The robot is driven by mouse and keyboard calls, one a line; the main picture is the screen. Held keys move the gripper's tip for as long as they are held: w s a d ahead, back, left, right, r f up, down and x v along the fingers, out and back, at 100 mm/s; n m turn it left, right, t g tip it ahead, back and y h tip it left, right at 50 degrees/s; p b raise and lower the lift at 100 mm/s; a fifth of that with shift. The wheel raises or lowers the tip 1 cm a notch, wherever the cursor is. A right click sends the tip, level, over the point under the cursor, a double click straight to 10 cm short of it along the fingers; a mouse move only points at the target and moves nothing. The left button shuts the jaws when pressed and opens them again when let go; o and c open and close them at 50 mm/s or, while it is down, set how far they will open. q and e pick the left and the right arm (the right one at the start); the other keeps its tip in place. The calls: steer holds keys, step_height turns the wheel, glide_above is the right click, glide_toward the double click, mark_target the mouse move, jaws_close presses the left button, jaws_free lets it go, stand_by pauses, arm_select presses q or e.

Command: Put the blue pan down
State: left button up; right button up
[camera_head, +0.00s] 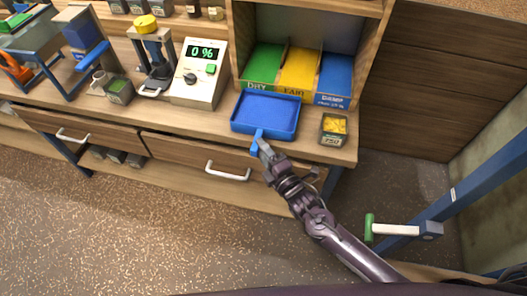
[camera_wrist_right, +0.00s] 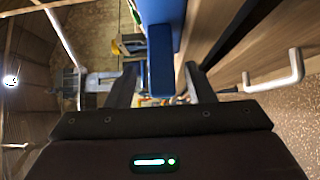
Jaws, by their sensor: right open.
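The blue pan (camera_head: 265,112) is a shallow rectangular tray. It appears to sit level and empty on the bench top, in front of the coloured bins, with its handle (camera_head: 257,139) pointing out over the front edge. My right gripper (camera_head: 263,147) is at the handle's end. In the right wrist view the blue handle (camera_wrist_right: 160,75) lies between the two open fingers, with a gap visible on each side. My left gripper is not in view.
Green (camera_head: 262,65), yellow (camera_head: 297,72) and blue (camera_head: 333,78) bins stand behind the pan. A small container with yellow contents (camera_head: 334,128) is close on its right. A meter reading 0 % (camera_head: 200,73) is on its left. A drawer handle (camera_head: 228,171) projects below.

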steer(key=b+v, duration=0.1)
steer(key=v, duration=1.1)
steer(key=s+d+f+m+g+h, duration=0.2)
steer(key=d+f+m, duration=0.2)
steer(key=f, duration=0.5)
steer(key=s+d+f+m+g+h, duration=0.3)
steer(key=d+f+m, duration=0.1)
steer(key=f, duration=0.6)
steer(key=s+d+f+m+g+h, duration=0.2)
steer(key=d+f+m, duration=0.25)
steer(key=f, duration=0.45)
steer(key=s+f+m+g, duration=0.2)
steer(key=s+f, duration=0.3)
steer(key=s, duration=0.3)
steer(key=s+f+m+g+h, duration=0.1)
steer(key=s+f+m+g, duration=0.2)
steer(key=s, duration=0.6)
steer(key=s+d+f+m+g, duration=0.1)
steer(key=s+f+m+g, duration=0.2)
steer(key=s+f, duration=0.4)
steer(key=shift+s+m+h, duration=0.3)
steer(key=shift+s+m, duration=0.15)
steer(key=shift+s, duration=0.25)
steer(key=shift+f, duration=0.1)
